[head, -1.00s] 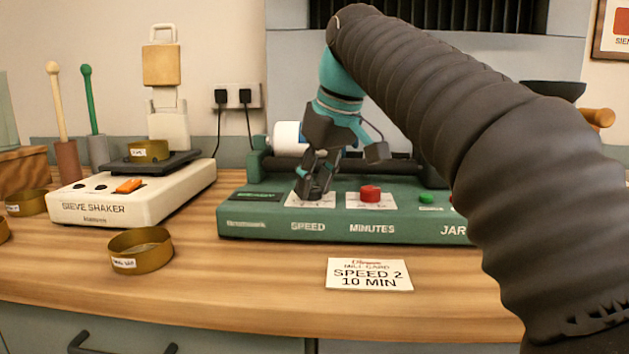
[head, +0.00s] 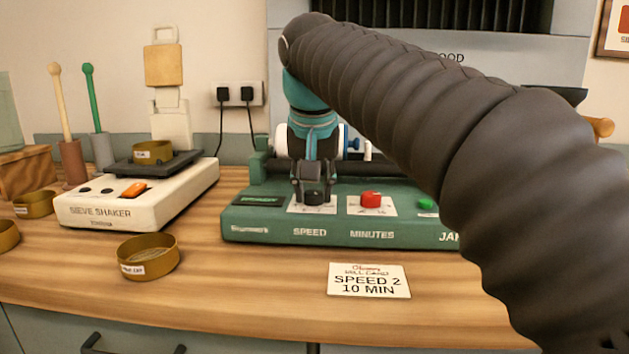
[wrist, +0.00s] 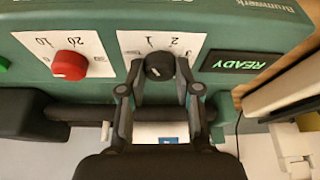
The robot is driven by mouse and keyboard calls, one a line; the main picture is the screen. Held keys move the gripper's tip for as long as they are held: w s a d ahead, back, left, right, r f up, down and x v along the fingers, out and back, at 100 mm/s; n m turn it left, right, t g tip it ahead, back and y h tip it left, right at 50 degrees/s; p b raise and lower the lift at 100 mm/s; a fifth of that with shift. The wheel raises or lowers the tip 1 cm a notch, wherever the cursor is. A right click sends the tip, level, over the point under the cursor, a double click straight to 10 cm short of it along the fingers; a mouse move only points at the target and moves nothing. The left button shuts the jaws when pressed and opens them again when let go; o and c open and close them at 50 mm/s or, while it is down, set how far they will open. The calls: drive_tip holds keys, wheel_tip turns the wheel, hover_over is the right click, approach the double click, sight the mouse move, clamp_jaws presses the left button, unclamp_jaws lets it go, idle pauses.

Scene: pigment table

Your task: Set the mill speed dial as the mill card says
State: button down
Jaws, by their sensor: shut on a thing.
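The green jar mill (head: 340,236) stands on the wooden counter. Its black speed dial (wrist: 158,67) sits on a white scale plate (wrist: 140,43) with 1 and 2 marked. My gripper (wrist: 159,88) is shut on the speed dial, with a finger on each side of it. In the head view my gripper (head: 313,196) comes down over the dial and largely hides its scale. The exact pointer setting is hard to read. The mill card (head: 369,281) lies on the counter in front and reads "SPEED 2, 10 MIN".
The red minutes dial (wrist: 69,66) is right beside the speed dial. A display (wrist: 242,61) reads "READY". A green button (head: 426,203) sits further right. A white sieve shaker (head: 135,205) and a brass sieve (head: 148,257) stand to the left.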

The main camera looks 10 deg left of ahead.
drive_tip(key=m, duration=0.1)
drive_tip(key=m+h, duration=0.1)
drive_tip(key=m, duration=0.2)
drive_tip(key=shift+a+m+h, duration=0.25)
drive_tip(key=shift+m+h, duration=0.05)
drive_tip(key=m+h, duration=0.1)
drive_tip(key=m, duration=0.1)
drive_tip(key=m+g, duration=0.1)
drive_tip(key=m, duration=0.2)
drive_tip(key=shift+a+h, duration=0.1)
drive_tip(key=shift+h, duration=0.3)
drive_tip(key=shift+m, duration=0.3)
drive_tip(key=c, duration=0.8)
unclamp_jaws()
